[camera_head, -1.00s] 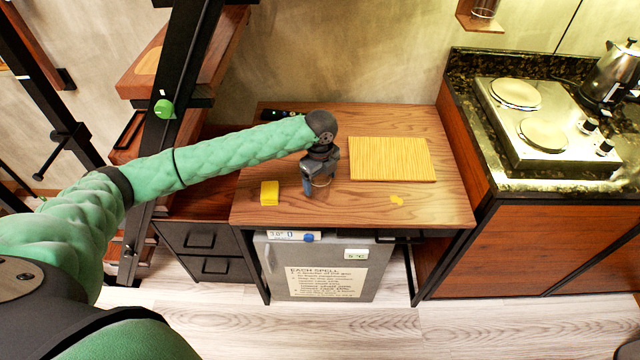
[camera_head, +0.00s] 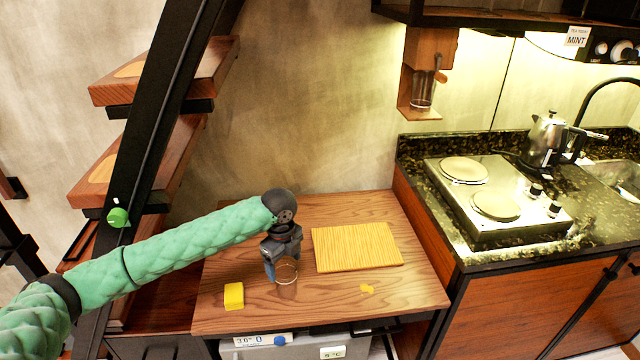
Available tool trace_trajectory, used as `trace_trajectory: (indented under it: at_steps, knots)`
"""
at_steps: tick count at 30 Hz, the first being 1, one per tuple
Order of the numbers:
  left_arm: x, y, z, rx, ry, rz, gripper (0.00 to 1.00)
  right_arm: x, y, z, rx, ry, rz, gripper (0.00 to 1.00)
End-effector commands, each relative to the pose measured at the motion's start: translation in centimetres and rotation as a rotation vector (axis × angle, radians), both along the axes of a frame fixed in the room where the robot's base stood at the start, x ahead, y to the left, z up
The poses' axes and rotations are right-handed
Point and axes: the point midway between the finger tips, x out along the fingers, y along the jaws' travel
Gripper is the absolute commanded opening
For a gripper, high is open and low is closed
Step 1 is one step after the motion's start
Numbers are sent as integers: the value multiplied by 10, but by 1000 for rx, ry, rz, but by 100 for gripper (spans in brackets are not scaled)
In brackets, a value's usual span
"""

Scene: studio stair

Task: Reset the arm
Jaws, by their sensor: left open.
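My left arm (camera_head: 170,252), in a green quilted sleeve, reaches in from the left over the wooden table. My left gripper (camera_head: 277,275) points down above the table, between a yellow block and a striped board. It is open. A clear round rim, like a glass, shows at its fingertips; I cannot tell whether it touches the fingers. My right gripper is not in view.
Stairs (camera_head: 150,165) rise at left. A hob (camera_head: 497,203) and kettle (camera_head: 547,140) stand on the right counter.

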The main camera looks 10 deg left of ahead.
Motion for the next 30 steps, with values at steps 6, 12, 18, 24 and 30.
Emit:
trace_trajectory:
  at_steps: [6, 12, 18, 24, 30]
  knots:
    - [-10, -14, -9, -20, -7, 20, 78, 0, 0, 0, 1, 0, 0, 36]
    - [-34, -44, -28, -73, -30, 92, 78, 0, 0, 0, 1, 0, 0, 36]
    - [-65, -77, -47, -147, -56, 208, 78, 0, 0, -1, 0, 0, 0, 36]
    - [-96, -101, -60, -225, -74, 354, 78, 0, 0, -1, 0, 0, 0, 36]
    - [-126, -114, -70, -294, -85, 527, 78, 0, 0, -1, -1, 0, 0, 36]
